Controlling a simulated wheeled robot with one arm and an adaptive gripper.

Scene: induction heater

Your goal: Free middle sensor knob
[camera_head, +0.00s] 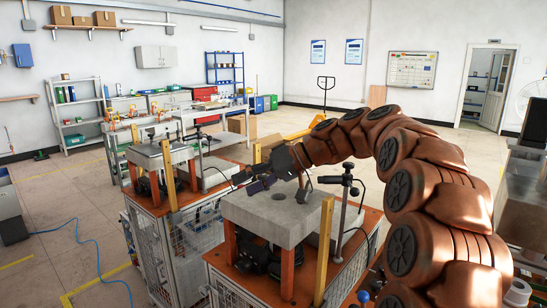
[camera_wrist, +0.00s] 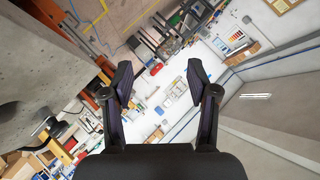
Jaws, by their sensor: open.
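My gripper (camera_head: 250,182) is above the left edge of the near station's grey slab in the head view, its dark fingers pointing left. In the wrist view my gripper (camera_wrist: 160,82) is open, with nothing between its fingers. A black sensor clamp (camera_head: 345,180) sits on an upright rod at the right of the near slab, with its sensor pointing left. Its knob is too small to make out, and I cannot tell which knob is the middle one. Another black sensor stand (camera_head: 200,140) shows at the station behind, partly hidden by that station's post.
The near grey slab (camera_head: 275,222) rests on orange supports between yellow posts (camera_head: 325,250). A second slab (camera_head: 160,155) stands behind it to the left. A slab (camera_wrist: 35,55) fills the wrist view's left side. A blue hose (camera_head: 85,245) lies on open floor at left.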

